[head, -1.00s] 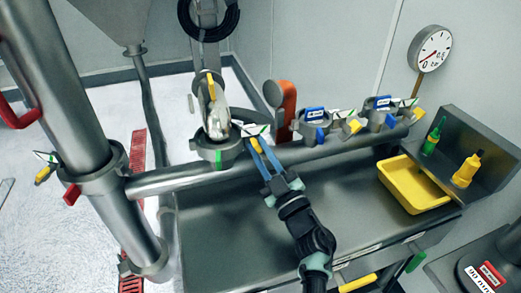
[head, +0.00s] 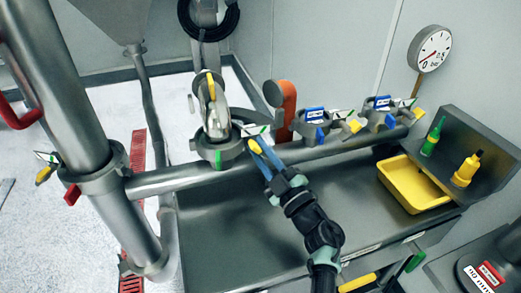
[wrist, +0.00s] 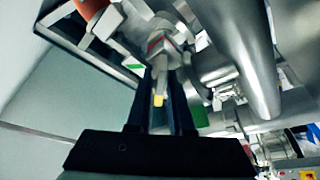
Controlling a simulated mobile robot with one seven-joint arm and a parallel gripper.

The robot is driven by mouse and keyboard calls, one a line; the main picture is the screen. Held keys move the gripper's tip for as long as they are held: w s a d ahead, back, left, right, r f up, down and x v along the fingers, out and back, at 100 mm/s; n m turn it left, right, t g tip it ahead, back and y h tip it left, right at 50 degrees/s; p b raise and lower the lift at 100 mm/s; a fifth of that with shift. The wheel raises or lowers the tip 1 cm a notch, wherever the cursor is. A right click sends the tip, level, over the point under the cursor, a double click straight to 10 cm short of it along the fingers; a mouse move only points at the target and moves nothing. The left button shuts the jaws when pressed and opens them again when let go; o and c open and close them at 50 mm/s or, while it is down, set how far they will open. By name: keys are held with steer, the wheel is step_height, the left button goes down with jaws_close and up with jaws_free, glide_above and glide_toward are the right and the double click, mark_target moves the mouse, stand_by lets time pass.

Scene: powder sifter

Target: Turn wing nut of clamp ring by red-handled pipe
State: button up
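The thick steel pipe with a red handle (head: 22,118) stands at the far left of the head view. Its clamp ring (head: 97,183) has a red tab (head: 72,194) and a yellow wing nut (head: 43,175) on its left side. My gripper (head: 258,152) is away from that ring. Its blue fingers are at the right side of the middle clamp ring (head: 226,156), which has a green mark. In the wrist view a yellow-tipped piece (wrist: 158,99) shows between my two dark fingers (wrist: 160,80), with a gap beside it. Contact is hard to tell.
A horizontal pipe (head: 165,180) runs across the bench (head: 225,240). Two more clamps with blue handles (head: 316,115) sit along it to the right. An orange part (head: 286,105) stands behind the gripper. A yellow tray (head: 413,187) and bottles are at the right.

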steer(key=o, duration=0.3)
steer(key=v, duration=1.3)
